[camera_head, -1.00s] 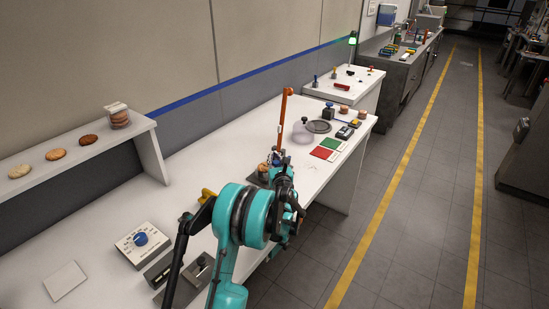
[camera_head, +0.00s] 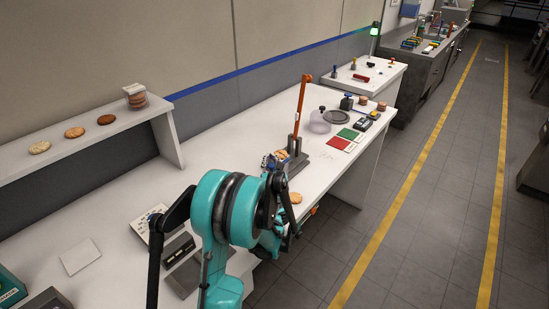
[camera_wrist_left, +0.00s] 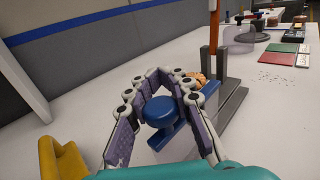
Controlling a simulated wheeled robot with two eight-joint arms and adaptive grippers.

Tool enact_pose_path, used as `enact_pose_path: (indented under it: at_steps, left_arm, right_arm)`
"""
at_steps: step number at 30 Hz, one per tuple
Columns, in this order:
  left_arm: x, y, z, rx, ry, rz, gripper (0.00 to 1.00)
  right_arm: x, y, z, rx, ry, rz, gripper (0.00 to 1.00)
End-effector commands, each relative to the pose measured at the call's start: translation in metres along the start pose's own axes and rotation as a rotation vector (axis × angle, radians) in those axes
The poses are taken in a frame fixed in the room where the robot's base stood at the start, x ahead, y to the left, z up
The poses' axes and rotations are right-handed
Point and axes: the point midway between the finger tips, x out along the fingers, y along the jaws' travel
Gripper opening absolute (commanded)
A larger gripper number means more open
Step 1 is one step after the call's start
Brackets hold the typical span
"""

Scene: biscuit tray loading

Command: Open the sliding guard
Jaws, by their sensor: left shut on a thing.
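In the left wrist view, my left gripper (camera_wrist_left: 161,88) is shut around a round blue knob (camera_wrist_left: 160,112). The knob sits above a blue bar, which appears to be the handle of the sliding guard. The guard's panel cannot be made out clearly. Just beyond the fingers are pale biscuits (camera_wrist_left: 197,78) beside a grey stand (camera_wrist_left: 232,100) with an upright orange lever. My right gripper is not in view.
A yellow object (camera_wrist_left: 62,158) is left of my gripper. Red (camera_head: 339,143) and green (camera_head: 349,134) cards and a clear dome (camera_head: 320,122) lie farther along the white table. A shelf (camera_head: 95,130) holds several biscuits.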

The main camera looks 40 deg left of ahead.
Motion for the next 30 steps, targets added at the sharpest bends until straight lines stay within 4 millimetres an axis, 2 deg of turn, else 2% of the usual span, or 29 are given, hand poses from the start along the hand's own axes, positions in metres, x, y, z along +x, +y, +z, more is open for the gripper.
enact_pose_path:
  at_steps: [1,3,13,17,30]
  left_arm:
    - [0.000,0.000,0.000,0.000,0.000,0.001,0.26]
    - [0.000,0.000,0.000,0.000,0.000,0.001,0.43]
    - [0.000,0.000,0.000,0.000,0.000,0.000,0.43]
    - [-0.008,-0.001,0.000,0.000,0.000,0.000,0.43]
    - [-0.096,-0.001,0.000,0.000,0.000,-0.002,0.43]
  right_arm:
    - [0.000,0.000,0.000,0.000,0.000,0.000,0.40]
    - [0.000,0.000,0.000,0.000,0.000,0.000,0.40]
    - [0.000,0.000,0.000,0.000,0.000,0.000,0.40]
    - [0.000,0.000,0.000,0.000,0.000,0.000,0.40]
    - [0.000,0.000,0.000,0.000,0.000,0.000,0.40]
